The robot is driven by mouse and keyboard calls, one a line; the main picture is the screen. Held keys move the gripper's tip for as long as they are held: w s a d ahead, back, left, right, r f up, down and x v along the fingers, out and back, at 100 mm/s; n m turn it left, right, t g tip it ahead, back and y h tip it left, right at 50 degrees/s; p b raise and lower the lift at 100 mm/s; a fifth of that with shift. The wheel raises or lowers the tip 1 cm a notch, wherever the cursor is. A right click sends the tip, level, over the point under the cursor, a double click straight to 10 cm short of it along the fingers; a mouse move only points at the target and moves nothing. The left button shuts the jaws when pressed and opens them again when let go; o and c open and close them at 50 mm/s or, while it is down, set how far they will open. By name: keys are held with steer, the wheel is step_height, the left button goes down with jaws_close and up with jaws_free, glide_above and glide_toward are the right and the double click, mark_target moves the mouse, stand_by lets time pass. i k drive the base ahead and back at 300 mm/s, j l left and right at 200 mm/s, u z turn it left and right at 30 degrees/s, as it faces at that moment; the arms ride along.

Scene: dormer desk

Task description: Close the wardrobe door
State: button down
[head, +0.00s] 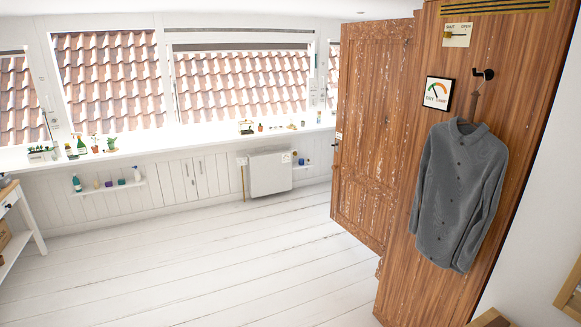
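The wardrobe (397,297) is a tall brown wooden cabinet at the right in the head view, with a plain wood-grain side facing me. The wardrobe door (368,140) is a worn, panelled brown board that stands out from the cabinet's far edge, to the left, and looks open. A small handle or latch (338,135) shows at the door's left edge. The inside of the wardrobe and the hinges are hidden from here. My gripper is not in view.
A white table (8,197) stands at the left edge. The white plank floor (200,265) is clear left of the door.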

mark_target(376, 59)
steer(key=i+j+u, duration=0.1)
steer(key=i+j, duration=0.15)
steer(key=i, duration=0.25)
steer(key=i+j, duration=0.2)
steer(key=i, duration=0.3)
steer(key=i+j+u, duration=0.15)
steer(key=i, duration=0.35)
steer(key=i+j, duration=0.25)
steer(key=i, duration=0.25)
steer(key=i+l+u, duration=0.2)
steer(key=i+l, duration=0.75)
steer(key=i+l+u, duration=0.15)
steer(key=i+l, duration=0.75)
steer(key=l, duration=0.2)
